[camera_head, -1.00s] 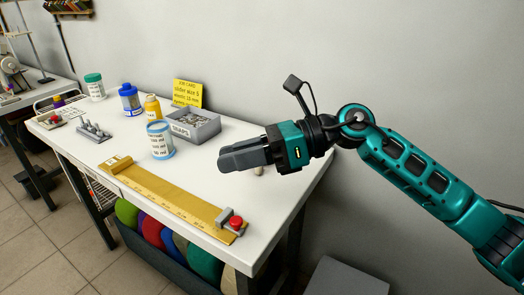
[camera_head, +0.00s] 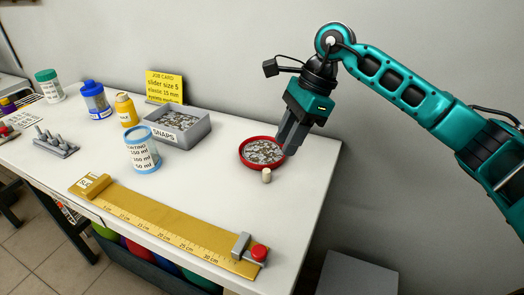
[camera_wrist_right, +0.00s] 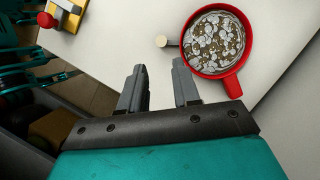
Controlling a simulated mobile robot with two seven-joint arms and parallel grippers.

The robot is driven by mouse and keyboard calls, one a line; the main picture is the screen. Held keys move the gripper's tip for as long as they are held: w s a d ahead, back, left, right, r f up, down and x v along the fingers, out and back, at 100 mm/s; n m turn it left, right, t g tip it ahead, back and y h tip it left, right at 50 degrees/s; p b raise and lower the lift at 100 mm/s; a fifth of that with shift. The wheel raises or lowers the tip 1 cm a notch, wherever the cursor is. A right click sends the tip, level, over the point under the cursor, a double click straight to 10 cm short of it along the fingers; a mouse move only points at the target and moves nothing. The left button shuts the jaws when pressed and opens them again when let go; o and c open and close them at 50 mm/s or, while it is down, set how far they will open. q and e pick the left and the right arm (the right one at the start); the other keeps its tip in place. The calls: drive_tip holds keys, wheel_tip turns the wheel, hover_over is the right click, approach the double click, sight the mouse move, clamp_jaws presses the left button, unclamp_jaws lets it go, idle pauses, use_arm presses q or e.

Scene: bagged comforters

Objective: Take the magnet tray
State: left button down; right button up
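The magnet tray (camera_head: 262,152) is a round red dish full of small silvery pieces, on the white table near its right end. It also shows in the right wrist view (camera_wrist_right: 233,84), where a red tab sticks out from its rim. My right gripper (camera_head: 288,150) is above the tray's right edge in the head view, pointing down. In the right wrist view its two fingers (camera_wrist_right: 160,75) are apart with nothing between them, and the tray lies beyond them to the right. My left gripper is out of view.
A brass ruler (camera_head: 165,225) with a red-knobbed stop lies along the front edge.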

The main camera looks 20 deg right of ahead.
sight(269, 170)
drive_tip(key=x, duration=0.9)
drive_tip(key=shift+w+a+b, duration=0.15)
drive_tip(key=shift+w+b, duration=0.05)
drive_tip(key=shift+b, duration=0.2)
drive_tip(key=shift+c, duration=0.3)
clamp_jaws()
drive_tip(key=shift+r, duration=0.1)
